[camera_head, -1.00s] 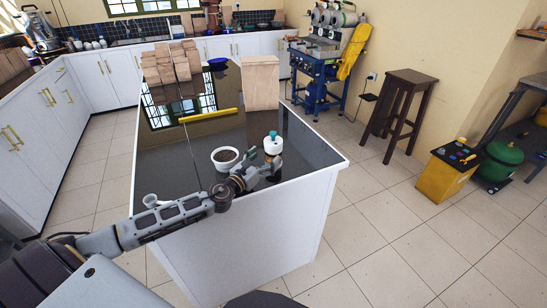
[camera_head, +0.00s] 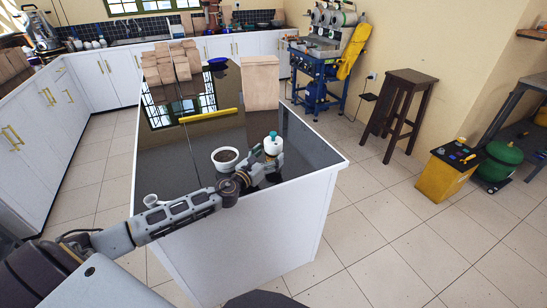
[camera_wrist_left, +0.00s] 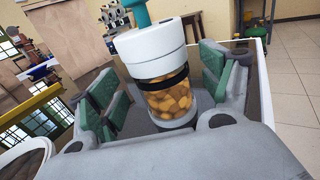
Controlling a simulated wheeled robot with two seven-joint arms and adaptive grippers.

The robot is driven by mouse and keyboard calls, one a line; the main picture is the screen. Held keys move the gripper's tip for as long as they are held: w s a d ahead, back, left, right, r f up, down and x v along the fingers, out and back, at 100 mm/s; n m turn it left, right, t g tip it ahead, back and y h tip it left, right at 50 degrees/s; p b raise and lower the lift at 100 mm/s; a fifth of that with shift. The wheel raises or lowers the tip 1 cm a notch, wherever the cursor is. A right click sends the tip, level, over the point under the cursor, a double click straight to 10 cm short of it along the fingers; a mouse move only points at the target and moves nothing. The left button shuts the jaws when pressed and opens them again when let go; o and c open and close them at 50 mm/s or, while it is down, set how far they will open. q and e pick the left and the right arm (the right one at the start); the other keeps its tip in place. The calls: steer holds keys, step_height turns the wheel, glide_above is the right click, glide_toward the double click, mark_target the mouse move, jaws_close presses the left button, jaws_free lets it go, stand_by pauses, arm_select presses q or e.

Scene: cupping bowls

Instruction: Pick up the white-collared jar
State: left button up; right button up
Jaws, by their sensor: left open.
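The white-collared jar (camera_head: 272,143) stands near the front right corner of the island's dark top. In the left wrist view the jar (camera_wrist_left: 152,50) has a wide white collar, a teal knob on top, a black band and clear glass with amber chunks inside. My left gripper (camera_head: 264,165) is at the jar. In the wrist view its green-padded fingers (camera_wrist_left: 160,88) stand open on either side of the jar, with a visible gap on the left. The jar's base is partly hidden by the gripper's body. My right gripper is not in view.
A white bowl with dark contents (camera_head: 225,158) stands just left of the gripper. A tan paper bag (camera_head: 260,82) stands behind the jar, and a yellow bar (camera_head: 208,115) lies farther back.

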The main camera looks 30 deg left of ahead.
arm_select(q)
steer(key=shift+w+d, duration=0.1)
steer(key=shift+w, duration=1)
steer(key=shift+w+d, duration=0.1)
steer(key=shift+w, duration=0.15)
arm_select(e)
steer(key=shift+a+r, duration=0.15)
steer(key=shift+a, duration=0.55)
